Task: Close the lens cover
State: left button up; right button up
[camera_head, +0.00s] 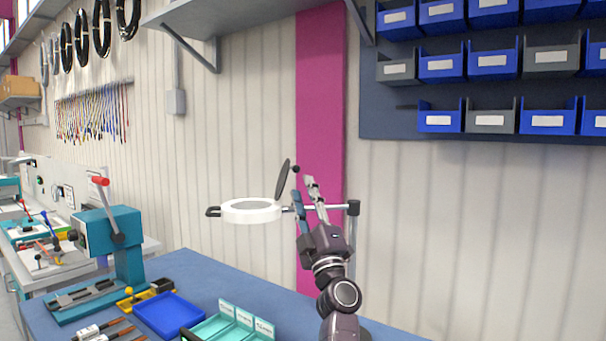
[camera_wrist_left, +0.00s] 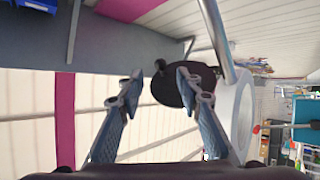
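The magnifier lamp is a white ring head (camera_head: 250,210) held on a horizontal arm above the blue bench. Its dark round lens cover (camera_head: 283,180) stands steeply open at the ring's right side, with a small black knob (camera_head: 295,169) near its top. My left gripper (camera_head: 306,189) is open, just right of the cover. In the left wrist view, the open fingers (camera_wrist_left: 159,78) are spread in front of the dark cover (camera_wrist_left: 198,88), with the knob (camera_wrist_left: 162,64) showing between and beyond the tips. The white ring (camera_wrist_left: 241,115) is to their right. I cannot tell whether they touch the cover. My right gripper is not in view.
The lamp's post (camera_head: 353,210) rises close behind my left arm. A blue tray (camera_head: 169,315), a teal tray (camera_head: 210,328) and a teal lever press (camera_head: 110,232) stand on the bench (camera_head: 235,275). A shelf (camera_head: 230,15) and blue bins are above.

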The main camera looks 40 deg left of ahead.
aim_at(297, 172)
pick_arm(q)
jog(key=p+x, duration=0.1)
jog(key=x, duration=0.3)
jog(key=shift+a+r, duration=0.15)
jog(key=shift+w+a+r, duration=0.15)
jog(key=shift+w+a, duration=0.05)
jog(key=shift+w, duration=0.05)
jog(key=shift+a+r, duration=0.1)
jog(key=shift+a, duration=0.05)
grip_shut()
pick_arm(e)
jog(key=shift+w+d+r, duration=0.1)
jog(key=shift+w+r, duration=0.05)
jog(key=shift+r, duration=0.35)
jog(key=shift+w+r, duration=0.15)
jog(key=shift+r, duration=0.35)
